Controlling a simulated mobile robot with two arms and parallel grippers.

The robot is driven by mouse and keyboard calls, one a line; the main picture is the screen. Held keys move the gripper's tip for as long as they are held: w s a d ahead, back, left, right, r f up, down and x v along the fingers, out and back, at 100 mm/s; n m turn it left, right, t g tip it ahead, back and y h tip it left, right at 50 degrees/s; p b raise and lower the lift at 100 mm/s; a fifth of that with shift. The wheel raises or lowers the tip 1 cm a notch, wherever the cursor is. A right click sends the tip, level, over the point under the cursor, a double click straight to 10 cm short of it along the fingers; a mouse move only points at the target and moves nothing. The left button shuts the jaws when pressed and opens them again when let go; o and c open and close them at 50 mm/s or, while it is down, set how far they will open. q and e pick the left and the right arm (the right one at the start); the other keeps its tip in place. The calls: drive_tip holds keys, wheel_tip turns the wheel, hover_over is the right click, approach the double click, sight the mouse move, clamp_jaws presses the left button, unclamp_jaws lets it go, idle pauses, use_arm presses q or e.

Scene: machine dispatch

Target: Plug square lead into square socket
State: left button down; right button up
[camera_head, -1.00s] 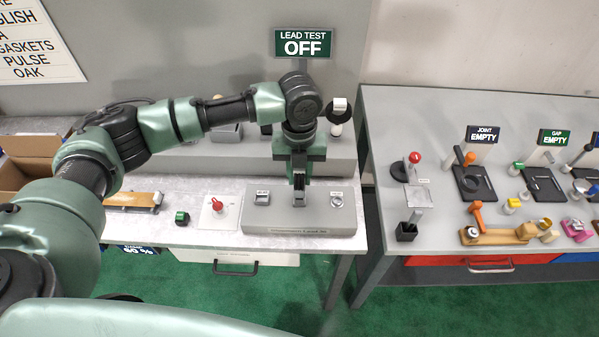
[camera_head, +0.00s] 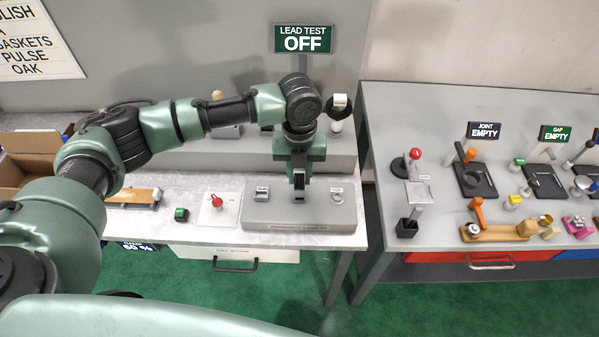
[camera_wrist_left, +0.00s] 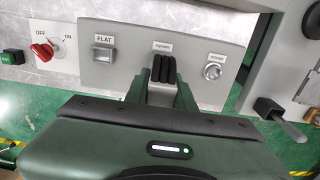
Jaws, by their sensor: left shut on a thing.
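The grey lead test panel (camera_head: 315,214) lies on the bench, with a flat socket on the left, a square-labelled position in the middle and a round socket on the right. My left gripper (camera_head: 299,196) points down at the middle position. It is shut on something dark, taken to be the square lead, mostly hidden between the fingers. In the left wrist view the dark fingers (camera_wrist_left: 163,70) sit just below the middle label (camera_wrist_left: 163,47) and cover the square socket. I cannot tell whether the lead is in the socket. My right gripper is not in view.
The sign (camera_head: 303,39) reads LEAD TEST OFF. A red switch (camera_head: 216,201) and a small green-and-black block (camera_head: 181,214) stand left of the panel. The right table (camera_head: 425,150) holds several parts and stands. A cardboard box (camera_head: 28,160) is at the far left.

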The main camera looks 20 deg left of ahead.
use_arm(q)
drive_tip(key=shift+f, duration=0.25)
drive_tip(key=c, duration=0.7)
unclamp_jaws()
drive_tip(key=shift+r+p, duration=1.15)
drive_tip(key=shift+p, duration=0.05)
drive_tip(key=shift+r+p, duration=0.8)
drive_tip(key=shift+r, duration=1.05)
